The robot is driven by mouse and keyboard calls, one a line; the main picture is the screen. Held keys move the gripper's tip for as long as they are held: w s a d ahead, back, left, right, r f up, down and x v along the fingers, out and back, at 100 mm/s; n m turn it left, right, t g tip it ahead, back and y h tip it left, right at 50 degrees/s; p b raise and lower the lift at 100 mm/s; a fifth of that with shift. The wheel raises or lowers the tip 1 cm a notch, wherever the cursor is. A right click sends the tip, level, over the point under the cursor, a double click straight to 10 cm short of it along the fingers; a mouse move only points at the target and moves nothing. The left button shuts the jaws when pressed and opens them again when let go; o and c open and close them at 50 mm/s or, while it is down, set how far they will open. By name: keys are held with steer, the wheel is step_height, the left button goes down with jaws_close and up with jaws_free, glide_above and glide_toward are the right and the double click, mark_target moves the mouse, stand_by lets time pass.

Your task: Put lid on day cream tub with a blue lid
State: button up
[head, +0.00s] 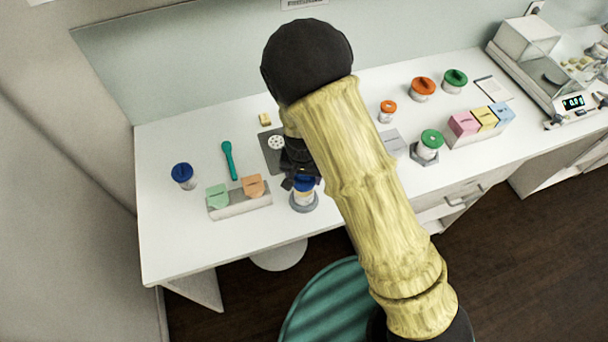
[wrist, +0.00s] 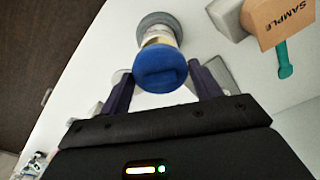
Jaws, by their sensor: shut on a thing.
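A tub (head: 303,199) with a pale body stands upright on a round grey base (head: 316,206) near the table's front edge, by my arm. A blue lid (head: 304,184) is right over its mouth. My gripper (head: 302,178) comes down from above and is shut on the blue lid. In the wrist view the blue lid (wrist: 160,66) sits between the two dark fingers of my gripper (wrist: 161,76). The tub's body (wrist: 159,36) shows behind the lid, lined up with it. I cannot tell whether the lid is fully seated.
Left of the tub are a box holder (head: 240,208), a teal spoon (head: 229,160) and another blue-lidded tub (head: 184,176). A grey plate with a white disc (head: 277,143) lies behind. Tubs with orange (head: 388,106) and green (head: 431,139) lids stand right.

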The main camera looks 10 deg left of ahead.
mark_target(302, 182)
steer(key=shift+f+b, duration=1.1)
steer(key=shift+f, duration=0.65)
steer(key=shift+w+f, duration=0.15)
steer(key=shift+w, duration=0.1)
steer(key=shift+d, duration=0.1)
steer(key=shift+s+a, duration=0.3)
steer(key=shift+s, duration=0.25)
steer(key=shift+w+d, duration=0.2)
steer(key=shift+w, duration=0.2)
steer(key=shift+f, duration=0.6)
stand_by(0.8)
steer(key=shift+s, duration=0.1)
